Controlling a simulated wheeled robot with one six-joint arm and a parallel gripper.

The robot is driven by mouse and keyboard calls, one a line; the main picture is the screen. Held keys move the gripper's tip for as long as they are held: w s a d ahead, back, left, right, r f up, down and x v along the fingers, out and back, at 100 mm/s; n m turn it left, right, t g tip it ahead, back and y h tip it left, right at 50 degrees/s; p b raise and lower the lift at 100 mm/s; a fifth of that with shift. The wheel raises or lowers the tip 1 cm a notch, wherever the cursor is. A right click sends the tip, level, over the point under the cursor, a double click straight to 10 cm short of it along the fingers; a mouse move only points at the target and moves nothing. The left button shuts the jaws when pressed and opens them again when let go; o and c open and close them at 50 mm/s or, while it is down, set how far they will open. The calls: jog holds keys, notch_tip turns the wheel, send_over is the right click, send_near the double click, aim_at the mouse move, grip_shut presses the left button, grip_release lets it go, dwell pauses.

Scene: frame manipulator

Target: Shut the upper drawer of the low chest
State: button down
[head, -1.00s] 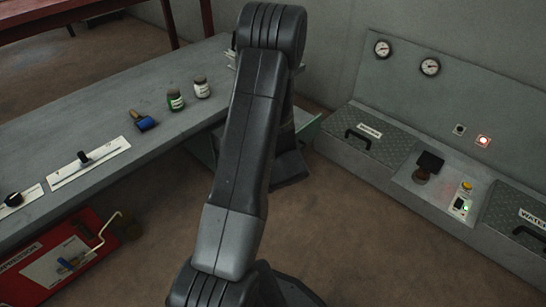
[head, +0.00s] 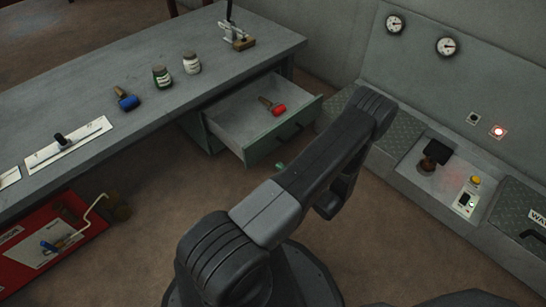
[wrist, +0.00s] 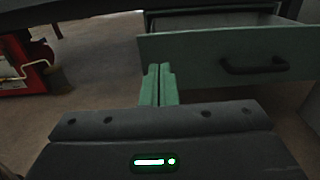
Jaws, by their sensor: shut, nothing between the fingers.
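The upper drawer (head: 258,145) of the low chest (head: 196,128) is pulled out from under the grey workbench. In the head view only a green tip (head: 281,166) of the gripper shows beside my arm, in front of the drawer.
A red unit with a crank (head: 65,240) stands at lower left. A grey console (head: 450,190) with gauges, button and switch lines the right. The brown floor between is clear.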

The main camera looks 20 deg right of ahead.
aim_at(253, 144)
jog(key=b+x, duration=0.3)
jog(key=x, duration=0.9)
jog(key=shift+s+a, duration=0.1)
jog(key=shift+w+a+r, duration=0.1)
jog(key=shift+w+a, duration=0.1)
jog(key=shift+w, duration=0.4)
